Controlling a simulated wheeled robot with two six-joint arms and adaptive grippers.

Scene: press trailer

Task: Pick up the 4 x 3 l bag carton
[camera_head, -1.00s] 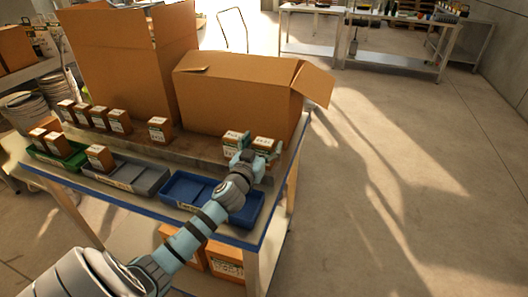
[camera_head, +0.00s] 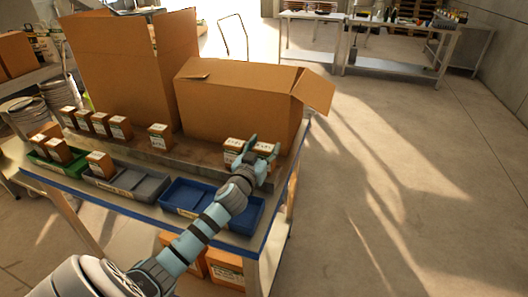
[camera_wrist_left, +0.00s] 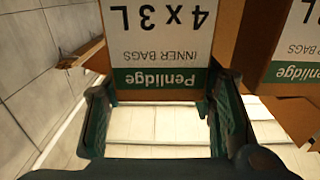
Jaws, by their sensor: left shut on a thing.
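The 4 x 3 L bag carton (camera_head: 263,149) is a small brown box with a white and green label. It stands at the right end of the raised ledge on the bench. In the left wrist view its label (camera_wrist_left: 160,45) reads upside down, "4x3L inner bags Penlidge". My left gripper (camera_head: 262,153) is shut on it, with one finger at each side, and partly hides it. In the left wrist view the dark fingers of my left gripper (camera_wrist_left: 163,108) flank the carton's lower part. My right gripper is not in view.
A similar carton (camera_head: 233,146) stands close on the left; it shows at right in the wrist view (camera_wrist_left: 295,45). A large open box (camera_head: 235,100) is behind. Blue (camera_head: 181,197), grey (camera_head: 147,187) and green bins line the front. Clear floor lies right.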

